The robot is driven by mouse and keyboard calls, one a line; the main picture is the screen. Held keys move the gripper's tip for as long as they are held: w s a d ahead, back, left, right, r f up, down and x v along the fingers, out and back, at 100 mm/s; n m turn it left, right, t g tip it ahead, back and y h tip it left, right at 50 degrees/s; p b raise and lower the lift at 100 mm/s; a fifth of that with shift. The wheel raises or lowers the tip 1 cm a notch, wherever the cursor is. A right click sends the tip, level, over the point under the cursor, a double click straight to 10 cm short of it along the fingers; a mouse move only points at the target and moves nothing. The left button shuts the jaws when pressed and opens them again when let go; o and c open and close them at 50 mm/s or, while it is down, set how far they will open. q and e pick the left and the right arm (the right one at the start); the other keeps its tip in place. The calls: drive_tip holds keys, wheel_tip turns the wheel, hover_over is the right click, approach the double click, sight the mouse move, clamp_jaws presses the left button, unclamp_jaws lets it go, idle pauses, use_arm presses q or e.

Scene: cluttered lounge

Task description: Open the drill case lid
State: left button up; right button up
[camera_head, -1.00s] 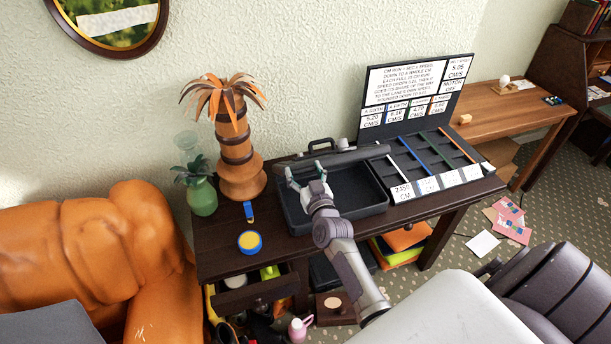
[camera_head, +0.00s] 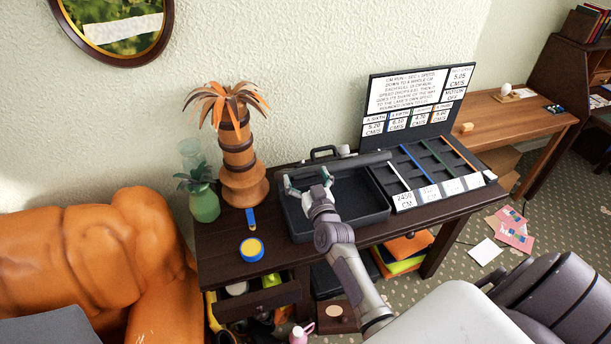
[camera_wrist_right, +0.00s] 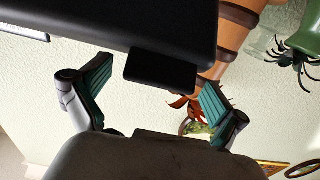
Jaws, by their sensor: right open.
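The dark drill case (camera_head: 335,215) lies on the brown desk, its shallow empty tray showing. Its lid (camera_head: 362,160) stands raised along the back edge and shows nearly edge-on, as a long grey bar. My right gripper (camera_head: 308,181) is open, over the back left of the case, close to the lid's left part. In the right wrist view, a broad black slab (camera_wrist_right: 130,25), seemingly the lid, crosses the top. A small black tab (camera_wrist_right: 160,70) on it lies between the spread green-padded fingers, with no clear contact. My left gripper is not in view.
A palm-topped wooden ornament (camera_head: 240,180), a green vase (camera_head: 204,203) and a blue-yellow round tin (camera_head: 252,248) stand left of the case. A slotted tray with a sign board (camera_head: 415,95) adjoins it on the right. A drawer (camera_head: 255,297) is open below.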

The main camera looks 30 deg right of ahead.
drive_tip(key=shift+s+f, duration=0.1)
drive_tip(key=v, duration=1.2)
drive_tip(key=shift+f, duration=0.1)
